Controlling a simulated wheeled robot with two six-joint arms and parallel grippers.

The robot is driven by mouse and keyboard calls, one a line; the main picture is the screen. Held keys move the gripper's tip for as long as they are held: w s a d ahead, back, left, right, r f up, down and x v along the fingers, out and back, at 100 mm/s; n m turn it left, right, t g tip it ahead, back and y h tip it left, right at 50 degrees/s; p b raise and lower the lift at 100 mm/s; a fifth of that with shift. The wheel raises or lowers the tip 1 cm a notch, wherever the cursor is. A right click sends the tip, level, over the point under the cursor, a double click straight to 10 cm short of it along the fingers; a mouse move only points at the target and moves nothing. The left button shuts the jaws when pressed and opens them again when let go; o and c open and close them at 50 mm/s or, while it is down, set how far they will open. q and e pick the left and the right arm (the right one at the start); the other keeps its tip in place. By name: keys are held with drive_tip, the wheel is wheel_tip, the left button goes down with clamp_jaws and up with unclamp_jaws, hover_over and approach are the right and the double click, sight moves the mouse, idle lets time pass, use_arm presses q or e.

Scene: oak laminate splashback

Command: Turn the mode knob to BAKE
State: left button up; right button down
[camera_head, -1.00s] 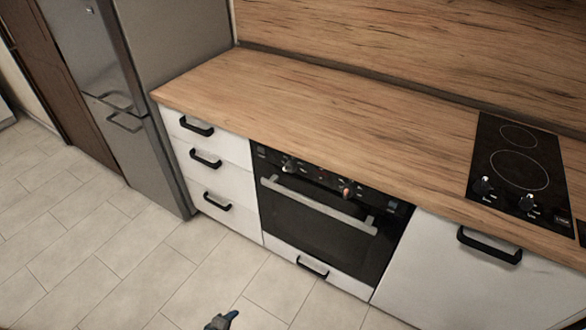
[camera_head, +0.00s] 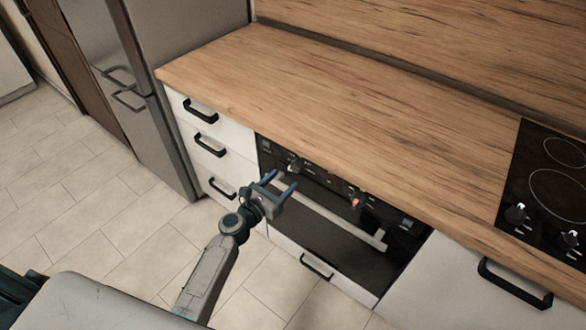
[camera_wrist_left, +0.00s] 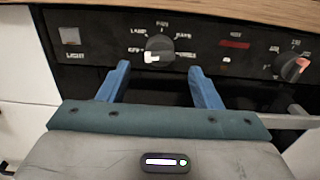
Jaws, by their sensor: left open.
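The oven's mode knob (camera_wrist_left: 160,50) is in the left wrist view, round and dark with a white pointer mark at its lower left, towards the OFF label. Small labels arc around it; one at its upper right appears to read BAKE. In the head view the knob (camera_head: 293,167) is small on the black oven panel. My left gripper (camera_head: 281,182) is open, its blue fingers pointing at the panel. In the left wrist view its fingertips (camera_wrist_left: 159,68) lie to either side of and just below the knob, apparently without touching it. My right gripper is not in view.
A second knob with a red mark (camera_wrist_left: 292,66) and a small red display (camera_wrist_left: 234,44) are to the right. A LIGHT button (camera_wrist_left: 70,36) is to the left. The oven handle (camera_head: 330,212) runs below the panel. The wooden worktop (camera_head: 300,95) overhead is clear; a hob (camera_head: 550,185) is right.

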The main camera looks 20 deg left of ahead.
sight(296, 167)
use_arm(q)
drive_tip(key=x, duration=0.5)
drive_tip(key=shift+w+d+f, duration=0.1)
drive_tip(key=shift+w, duration=0.25)
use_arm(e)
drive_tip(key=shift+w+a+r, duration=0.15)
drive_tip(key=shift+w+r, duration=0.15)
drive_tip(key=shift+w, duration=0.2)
use_arm(q)
drive_tip(key=c, duration=1)
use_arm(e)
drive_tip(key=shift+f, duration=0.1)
